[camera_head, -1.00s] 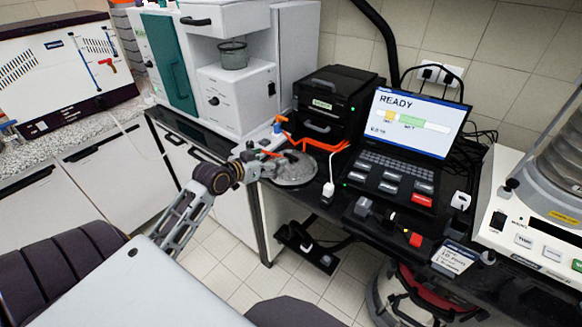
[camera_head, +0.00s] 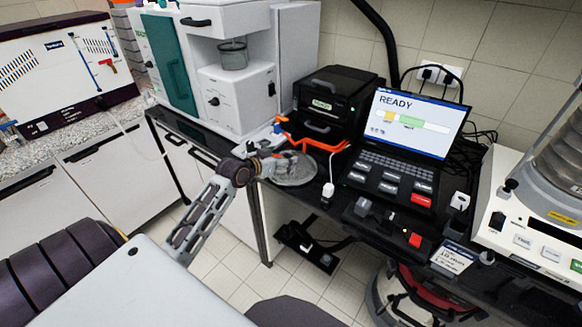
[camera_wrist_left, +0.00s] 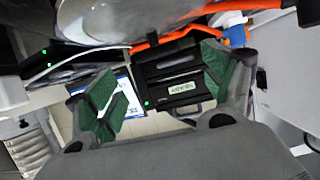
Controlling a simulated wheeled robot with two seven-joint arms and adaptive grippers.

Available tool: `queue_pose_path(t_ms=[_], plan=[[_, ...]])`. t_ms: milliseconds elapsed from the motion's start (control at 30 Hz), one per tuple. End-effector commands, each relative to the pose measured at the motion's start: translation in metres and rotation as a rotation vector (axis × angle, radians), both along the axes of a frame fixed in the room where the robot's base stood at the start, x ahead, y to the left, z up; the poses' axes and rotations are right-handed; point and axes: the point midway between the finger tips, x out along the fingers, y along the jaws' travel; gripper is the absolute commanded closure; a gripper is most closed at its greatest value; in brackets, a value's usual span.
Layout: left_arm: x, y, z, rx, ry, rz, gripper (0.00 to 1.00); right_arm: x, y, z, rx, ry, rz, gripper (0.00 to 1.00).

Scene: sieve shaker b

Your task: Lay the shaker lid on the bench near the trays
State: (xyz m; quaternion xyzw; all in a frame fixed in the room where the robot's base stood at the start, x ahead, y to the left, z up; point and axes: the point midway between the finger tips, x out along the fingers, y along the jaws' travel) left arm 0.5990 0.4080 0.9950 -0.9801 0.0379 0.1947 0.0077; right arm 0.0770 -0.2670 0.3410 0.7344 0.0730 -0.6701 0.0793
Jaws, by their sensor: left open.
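A round, shiny grey disc that looks like the shaker lid (camera_head: 293,173) lies flat at the front edge of the black bench (camera_head: 335,212). My left gripper (camera_head: 281,160) is over its left part and hides some of it. In the left wrist view, my left gripper (camera_wrist_left: 158,75) has its green-padded fingers spread wide, with nothing held between them. There, a shiny round surface (camera_wrist_left: 125,15), probably the same disc, shows at the top edge, beyond the fingers. The sieve shaker (camera_head: 545,215) stands at the right. My right gripper is out of view. I cannot pick out the trays.
A black box (camera_head: 325,105) and a laptop reading READY (camera_head: 415,115) stand behind the disc. An orange cable (camera_head: 318,145) and a white plug (camera_head: 328,190) lie close to it. A grey-and-white machine (camera_head: 235,90) is at the back left.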

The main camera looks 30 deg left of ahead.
Motion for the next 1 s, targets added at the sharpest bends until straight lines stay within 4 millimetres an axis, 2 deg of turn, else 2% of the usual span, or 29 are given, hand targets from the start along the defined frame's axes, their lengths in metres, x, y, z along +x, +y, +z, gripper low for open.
queue_pose_path(t_ms=[200,767,1000], plan=[[0.012,-0.002,-0.005,0.0,0.001,-0.001,0.17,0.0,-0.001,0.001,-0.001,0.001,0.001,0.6],[0.017,-0.002,-0.008,-0.002,0.001,0.0,0.17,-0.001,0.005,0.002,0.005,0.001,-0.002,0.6],[0.032,-0.004,-0.018,-0.002,0.0,0.0,0.17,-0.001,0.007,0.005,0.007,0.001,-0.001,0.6]])
